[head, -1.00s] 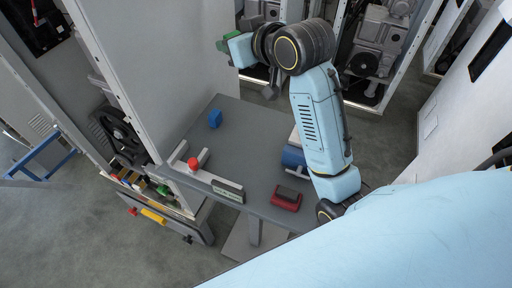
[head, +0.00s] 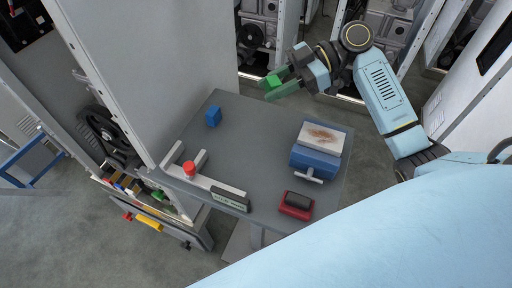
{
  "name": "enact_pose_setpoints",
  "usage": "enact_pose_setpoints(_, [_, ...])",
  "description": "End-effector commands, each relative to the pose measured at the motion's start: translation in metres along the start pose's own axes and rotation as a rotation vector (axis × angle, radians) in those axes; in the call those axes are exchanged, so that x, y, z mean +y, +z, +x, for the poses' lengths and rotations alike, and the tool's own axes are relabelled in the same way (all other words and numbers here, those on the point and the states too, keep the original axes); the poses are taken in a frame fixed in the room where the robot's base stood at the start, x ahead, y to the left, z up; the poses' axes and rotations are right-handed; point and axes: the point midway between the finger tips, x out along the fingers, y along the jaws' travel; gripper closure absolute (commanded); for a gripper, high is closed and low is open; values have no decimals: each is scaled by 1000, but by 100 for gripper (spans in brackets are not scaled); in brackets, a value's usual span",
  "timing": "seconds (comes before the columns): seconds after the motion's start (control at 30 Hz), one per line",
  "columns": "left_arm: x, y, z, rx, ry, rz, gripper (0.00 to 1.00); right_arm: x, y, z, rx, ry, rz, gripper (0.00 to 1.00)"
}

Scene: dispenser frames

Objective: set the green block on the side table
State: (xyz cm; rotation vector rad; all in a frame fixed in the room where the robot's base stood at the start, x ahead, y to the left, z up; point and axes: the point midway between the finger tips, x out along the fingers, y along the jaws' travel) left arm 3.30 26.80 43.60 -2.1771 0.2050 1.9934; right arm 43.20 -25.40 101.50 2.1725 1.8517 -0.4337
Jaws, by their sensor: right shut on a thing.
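The green block (head: 274,81) is held between the fingers of my right gripper (head: 280,87), above the far edge of the table. The gripper is shut on it, and the fingers partly hide it. The grey side table (head: 247,147) stands below, in the middle of the view. My left gripper is not in view.
On the table are a blue block (head: 213,117) at the far left, a blue vise-like device (head: 306,164) at the right and a red and black item (head: 296,205) at the near right. A red knob (head: 189,168) sits on a grey bracket at the left edge. The table's middle is clear.

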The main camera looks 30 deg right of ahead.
Motion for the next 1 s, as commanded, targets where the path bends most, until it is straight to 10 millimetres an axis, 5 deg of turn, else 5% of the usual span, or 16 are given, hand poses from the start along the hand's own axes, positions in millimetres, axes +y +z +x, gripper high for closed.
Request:
enact_pose_setpoints(0.27, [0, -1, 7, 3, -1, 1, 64, -8, 2, -22, 1, -72, -28, 91])
enact_pose_setpoints(0.53, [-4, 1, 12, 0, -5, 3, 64, -9, 44, -5, 3, -76, -26, 91])
enact_pose_setpoints(1.0, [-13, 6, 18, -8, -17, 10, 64, -8, 90, 14, 2, -73, -28, 91])
